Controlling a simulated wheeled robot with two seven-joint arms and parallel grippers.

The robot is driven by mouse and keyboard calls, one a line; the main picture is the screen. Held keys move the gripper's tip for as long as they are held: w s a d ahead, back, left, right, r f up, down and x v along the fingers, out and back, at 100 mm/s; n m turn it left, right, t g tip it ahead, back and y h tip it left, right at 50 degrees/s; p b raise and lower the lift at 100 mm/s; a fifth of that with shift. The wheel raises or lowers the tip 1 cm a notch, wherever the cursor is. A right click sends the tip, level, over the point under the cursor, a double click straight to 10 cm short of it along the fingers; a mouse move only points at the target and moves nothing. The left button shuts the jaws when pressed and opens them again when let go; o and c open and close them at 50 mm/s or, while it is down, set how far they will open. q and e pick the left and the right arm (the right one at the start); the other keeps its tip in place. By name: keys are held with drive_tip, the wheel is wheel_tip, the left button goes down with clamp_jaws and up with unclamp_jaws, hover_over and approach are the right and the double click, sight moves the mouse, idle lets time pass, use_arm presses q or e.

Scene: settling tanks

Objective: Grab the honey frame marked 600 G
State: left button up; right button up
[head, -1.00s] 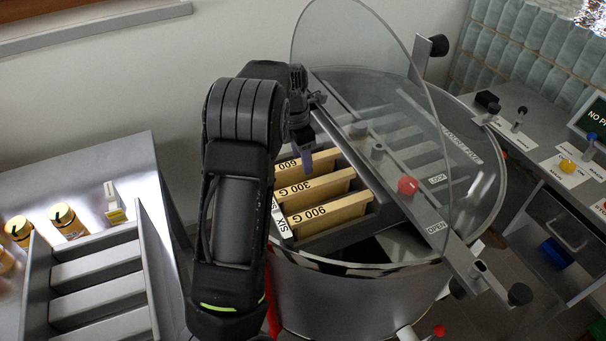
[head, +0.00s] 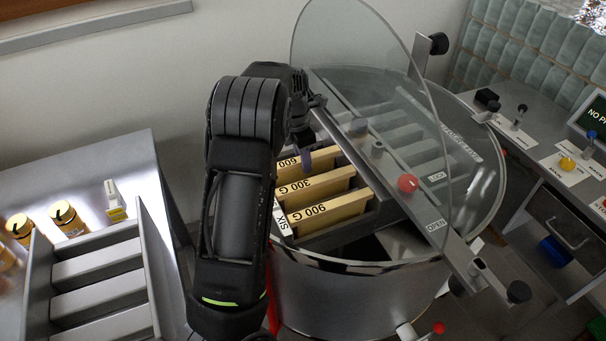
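The honey frame marked 600 (head: 323,154) sits at the far end of a row of wooden frames in a dark slotted holder inside the round metal drum. Nearer in the row are the 300 G frame (head: 320,187) and the 900 G frame (head: 328,213). My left gripper (head: 305,157) points down at the 600 frame's top bar, near its middle. The gripper partly covers the bar and the end of its marking. I cannot tell whether the fingers are apart or closed on it. My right gripper is not in view.
The drum (head: 350,300) has a raised clear lid half (head: 375,50) standing close right of my arm. A slotted metal rack (head: 97,285) and several jars (head: 66,218) stand on the left table.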

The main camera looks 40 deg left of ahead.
use_arm(q)
clamp_jaws()
idle(1.0)
